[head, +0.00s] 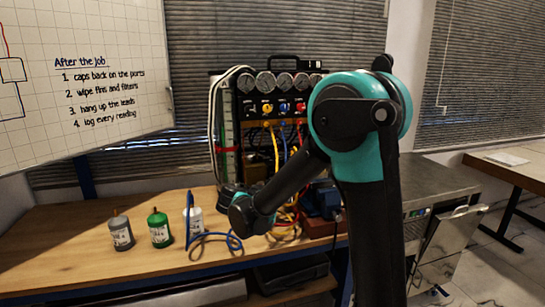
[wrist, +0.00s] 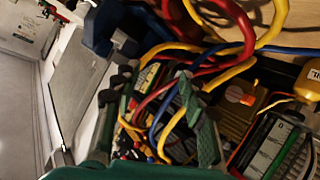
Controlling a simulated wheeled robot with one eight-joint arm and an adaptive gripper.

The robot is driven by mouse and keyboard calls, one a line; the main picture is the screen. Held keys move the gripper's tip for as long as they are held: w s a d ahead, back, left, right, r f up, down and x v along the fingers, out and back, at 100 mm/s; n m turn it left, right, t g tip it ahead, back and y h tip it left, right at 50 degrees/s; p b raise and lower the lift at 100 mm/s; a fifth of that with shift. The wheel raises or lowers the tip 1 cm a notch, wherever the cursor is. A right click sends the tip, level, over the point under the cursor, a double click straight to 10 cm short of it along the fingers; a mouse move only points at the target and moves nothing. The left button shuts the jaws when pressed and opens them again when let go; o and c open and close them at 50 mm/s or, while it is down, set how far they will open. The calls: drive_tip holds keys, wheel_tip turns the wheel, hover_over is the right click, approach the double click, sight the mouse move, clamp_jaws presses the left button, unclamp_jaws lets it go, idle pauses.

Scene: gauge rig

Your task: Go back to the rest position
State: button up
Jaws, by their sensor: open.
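My gripper (wrist: 155,92) shows in the wrist view with its two dark green fingers spread apart and nothing held between them. Behind the fingers lie red, blue and yellow hoses (wrist: 170,115). In the head view my arm bends down to the left across the gauge rig (head: 272,107), and its end hangs over the bench near the hoses. The gripper's fingers are not clear there. The rig has a row of round gauges above yellow, blue and red knobs. My arm hides its lower right part.
A grey bottle (head: 121,234), a green bottle (head: 160,229) and a white bottle (head: 195,222) stand on the wooden bench (head: 70,270). A blue hose (head: 212,238) loops beside them. A whiteboard (head: 120,95) hangs at left. The front left bench is clear.

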drive_tip(key=s+d+f+n+g+y, duration=0.1)
drive_tip(key=s+d+f+g+y, duration=0.3)
drive_tip(key=s+d, duration=0.5)
drive_tip(key=s+d+f+n+g+y, duration=0.1)
drive_tip(key=s+d+f+n+g, duration=0.1)
drive_tip(key=s+d+f, duration=0.6)
drive_tip(key=s+f+y, duration=0.2)
drive_tip(key=s+y, duration=0.1)
drive_tip(key=s, duration=0.6)
drive_tip(key=shift+s+a+f+n, duration=0.15)
drive_tip(key=shift+a+n, duration=0.2)
drive_tip(key=shift+n, duration=0.05)
